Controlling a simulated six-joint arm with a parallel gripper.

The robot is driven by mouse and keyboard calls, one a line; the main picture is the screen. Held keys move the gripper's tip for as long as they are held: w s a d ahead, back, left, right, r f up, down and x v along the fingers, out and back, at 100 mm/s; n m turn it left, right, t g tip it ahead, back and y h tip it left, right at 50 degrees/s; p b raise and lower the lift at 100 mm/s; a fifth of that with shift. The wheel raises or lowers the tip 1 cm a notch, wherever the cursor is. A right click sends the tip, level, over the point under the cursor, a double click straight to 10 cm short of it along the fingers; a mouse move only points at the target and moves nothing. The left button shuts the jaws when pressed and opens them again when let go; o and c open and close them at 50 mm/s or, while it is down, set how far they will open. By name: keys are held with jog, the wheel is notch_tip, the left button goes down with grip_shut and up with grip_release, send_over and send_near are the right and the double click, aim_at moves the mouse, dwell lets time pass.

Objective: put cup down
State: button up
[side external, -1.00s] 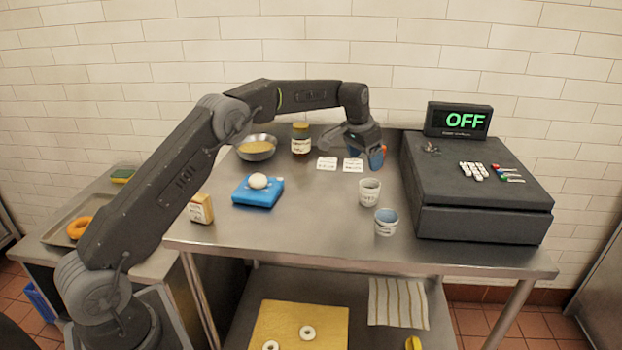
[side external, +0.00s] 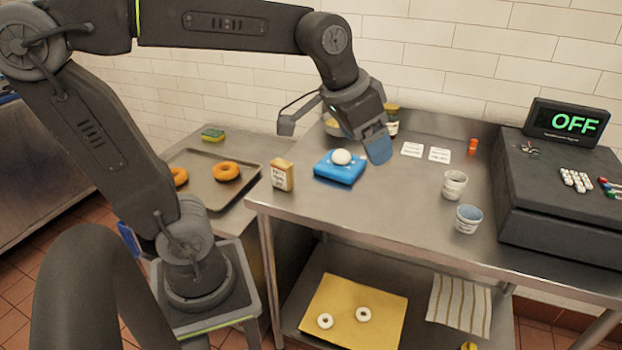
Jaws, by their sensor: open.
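Two cups stand upright on the steel table: a white cup with dark print (side external: 454,185) and, nearer the front, a cup with a blue inside (side external: 467,220). Both are left of the black cash register. My gripper (side external: 332,138) is open and empty, its two fingers wide apart. It hangs above the back left of the table, well to the left of both cups and touching neither. Its blue-tipped finger is close to the right of the blue scale in the picture.
A white ball (side external: 342,157) sits on the blue scale (side external: 338,175). Near it are a small box (side external: 282,175), a jar (side external: 392,121) and a partly hidden bowl (side external: 334,127). Two white cards (side external: 426,152) and a small red item (side external: 473,146) lie behind the cups. The register (side external: 560,200) fills the right.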

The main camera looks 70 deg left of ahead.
jog(key=s+d+f, duration=0.1)
jog(key=s+f, duration=0.4)
jog(key=s, duration=0.4)
jog(key=shift+s+t, duration=0.3)
